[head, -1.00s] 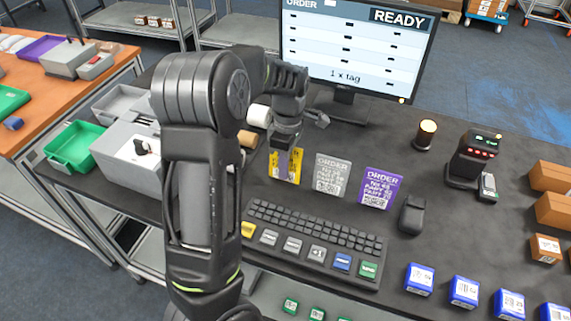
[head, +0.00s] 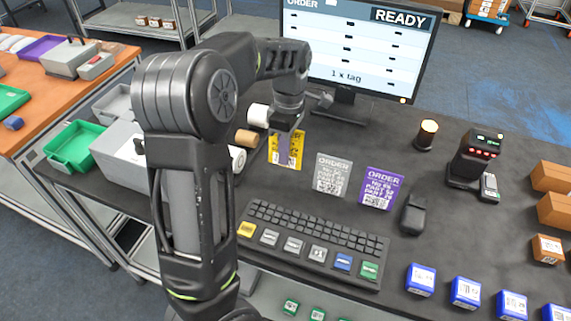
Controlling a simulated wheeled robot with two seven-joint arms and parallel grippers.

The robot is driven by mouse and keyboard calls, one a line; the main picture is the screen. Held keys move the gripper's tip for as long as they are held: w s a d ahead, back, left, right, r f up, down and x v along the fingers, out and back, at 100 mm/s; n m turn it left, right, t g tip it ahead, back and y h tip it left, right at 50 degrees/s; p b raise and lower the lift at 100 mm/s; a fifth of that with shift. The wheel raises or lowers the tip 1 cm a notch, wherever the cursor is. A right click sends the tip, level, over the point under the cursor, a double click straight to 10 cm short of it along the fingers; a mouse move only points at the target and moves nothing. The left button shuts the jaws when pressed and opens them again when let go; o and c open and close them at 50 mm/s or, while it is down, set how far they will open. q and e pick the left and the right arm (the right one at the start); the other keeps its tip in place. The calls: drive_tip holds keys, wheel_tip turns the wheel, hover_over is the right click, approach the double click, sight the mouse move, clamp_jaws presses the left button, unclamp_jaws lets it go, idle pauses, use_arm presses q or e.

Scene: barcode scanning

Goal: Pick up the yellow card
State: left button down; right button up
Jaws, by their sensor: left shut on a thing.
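The yellow card (head: 294,152) is upright in the head view, left of the grey and purple order cards. My left gripper (head: 284,146) comes down on it from above and is shut on its upper middle. The fingers cover part of the card's print. The card looks held a little above the dark table. My right gripper is not in view.
The grey card (head: 332,175) and purple card (head: 381,188) stand to the right. A keyboard (head: 312,243) lies in front, and a monitor (head: 355,50) stands behind. A black mouse (head: 412,215), a scanner device (head: 473,160) and several blue boxes (head: 465,292) are at the right.

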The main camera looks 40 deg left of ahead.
use_arm(q)
wheel_tip(320, 180, up, 5)
drive_tip(key=shift+r, duration=0.1)
idle(0.7)
